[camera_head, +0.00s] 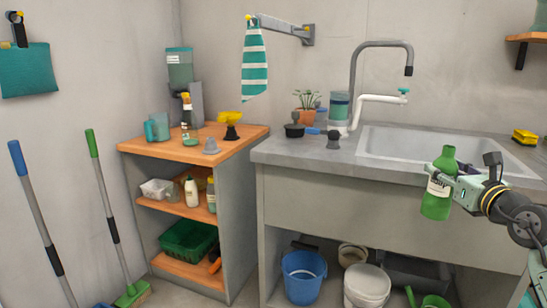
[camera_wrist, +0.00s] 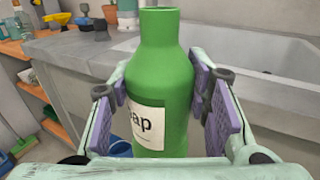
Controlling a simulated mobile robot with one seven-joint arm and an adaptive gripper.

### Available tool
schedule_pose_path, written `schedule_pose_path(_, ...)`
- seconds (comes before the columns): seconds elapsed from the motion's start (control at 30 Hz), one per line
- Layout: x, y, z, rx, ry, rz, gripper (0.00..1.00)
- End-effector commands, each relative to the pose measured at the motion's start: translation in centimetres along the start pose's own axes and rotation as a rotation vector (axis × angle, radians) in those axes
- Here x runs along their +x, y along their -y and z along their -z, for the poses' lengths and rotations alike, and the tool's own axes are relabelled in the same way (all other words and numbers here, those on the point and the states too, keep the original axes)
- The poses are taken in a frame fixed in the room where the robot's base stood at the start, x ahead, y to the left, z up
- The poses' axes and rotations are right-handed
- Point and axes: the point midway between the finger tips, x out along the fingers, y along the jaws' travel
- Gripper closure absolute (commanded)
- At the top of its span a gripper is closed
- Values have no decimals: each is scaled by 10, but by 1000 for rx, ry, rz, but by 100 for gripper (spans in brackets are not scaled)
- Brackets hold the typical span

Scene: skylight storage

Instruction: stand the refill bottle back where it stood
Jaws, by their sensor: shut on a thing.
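The refill bottle is a green bottle (camera_head: 437,205) with a white label, at the right in the head view, held upright in front of the sink counter. In the wrist view the same green bottle (camera_wrist: 160,70) fills the middle, and its label reads "ap" at the end. My gripper (camera_head: 452,186) is shut on its body. In the wrist view the purple pads of my gripper (camera_wrist: 158,110) stand on both sides of it. The bottle's base is hidden in the wrist view.
An orange-topped shelf unit (camera_head: 245,137) stands left. Below the counter are a blue bucket (camera_head: 303,278) and a white bucket (camera_head: 366,286).

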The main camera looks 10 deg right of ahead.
Motion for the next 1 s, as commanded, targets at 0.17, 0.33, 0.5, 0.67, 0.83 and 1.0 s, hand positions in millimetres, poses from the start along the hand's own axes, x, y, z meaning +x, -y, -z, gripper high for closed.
schedule_pose_path(0.17, 46, -17, 85, 3, -2, -1, 100)
schedule_pose_path(0.33, 70, -36, 142, 0, 0, 2, 100)
schedule_pose_path(0.5, 85, -55, 185, -4, -1, 3, 100)
schedule_pose_path(0.67, 91, -66, 202, -4, 2, -3, 100)
schedule_pose_path(0.83, 94, -71, 214, -3, 1, -1, 100)
schedule_pose_path(1.0, 98, -78, 229, 5, 3, 5, 100)
